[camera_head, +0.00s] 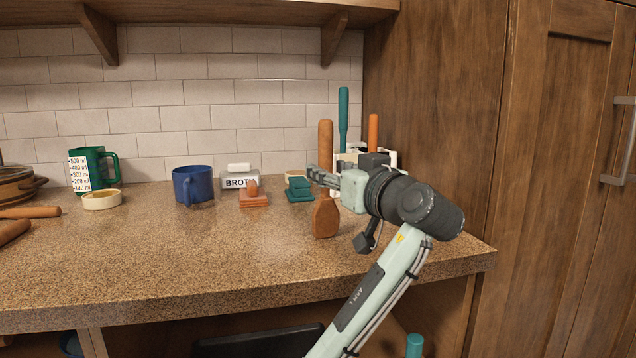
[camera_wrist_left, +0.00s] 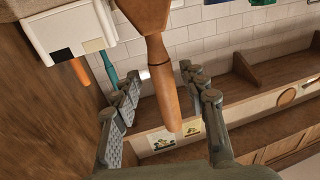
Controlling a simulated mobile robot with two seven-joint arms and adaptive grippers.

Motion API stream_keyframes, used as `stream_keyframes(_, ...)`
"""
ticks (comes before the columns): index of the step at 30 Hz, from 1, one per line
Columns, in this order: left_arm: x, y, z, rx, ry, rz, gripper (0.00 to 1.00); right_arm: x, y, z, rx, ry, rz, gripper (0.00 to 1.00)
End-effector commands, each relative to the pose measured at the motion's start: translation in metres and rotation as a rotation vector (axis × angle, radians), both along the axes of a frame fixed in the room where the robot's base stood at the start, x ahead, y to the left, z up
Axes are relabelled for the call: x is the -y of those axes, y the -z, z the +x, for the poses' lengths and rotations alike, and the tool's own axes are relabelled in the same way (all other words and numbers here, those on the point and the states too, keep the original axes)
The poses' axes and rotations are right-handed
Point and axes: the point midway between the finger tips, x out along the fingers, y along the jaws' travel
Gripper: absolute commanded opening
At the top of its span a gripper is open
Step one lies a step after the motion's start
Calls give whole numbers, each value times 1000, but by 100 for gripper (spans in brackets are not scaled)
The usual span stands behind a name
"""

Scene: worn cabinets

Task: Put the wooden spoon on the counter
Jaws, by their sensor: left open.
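The wooden spoon (camera_head: 325,216) is upright above the counter (camera_head: 200,255), broad end down and handle up; I cannot tell whether its lower end touches the counter. My left gripper (camera_head: 322,178) is open at the spoon's middle, its fingers pointing left in the head view. In the left wrist view, the spoon's handle (camera_wrist_left: 168,95) lies between the spread fingers (camera_wrist_left: 160,100), with visible gaps on both sides. The fingers partly hide the spoon in the head view. My right gripper is not in view.
A white utensil holder (camera_head: 392,158) with teal and orange handles stands behind my gripper. Teal (camera_head: 299,188) and orange-brown (camera_head: 254,196) small items, a broth box (camera_head: 238,181), a blue mug (camera_head: 193,185) and a green measuring cup (camera_head: 108,168) line the back. The counter's front middle is clear.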

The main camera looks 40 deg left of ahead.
Motion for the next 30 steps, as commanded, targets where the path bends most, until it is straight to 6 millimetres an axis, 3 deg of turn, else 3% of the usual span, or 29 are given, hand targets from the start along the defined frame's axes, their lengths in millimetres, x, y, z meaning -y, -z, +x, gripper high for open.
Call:
stream_keyframes(10, -44, -2, 20, -2, -1, 3, 43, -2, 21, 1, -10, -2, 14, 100)
stream_keyframes(20, -50, -1, 24, 0, 2, 1, 43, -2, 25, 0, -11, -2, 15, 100)
stream_keyframes(30, -49, -1, 24, 0, 2, 1, 1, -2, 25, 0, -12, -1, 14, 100)
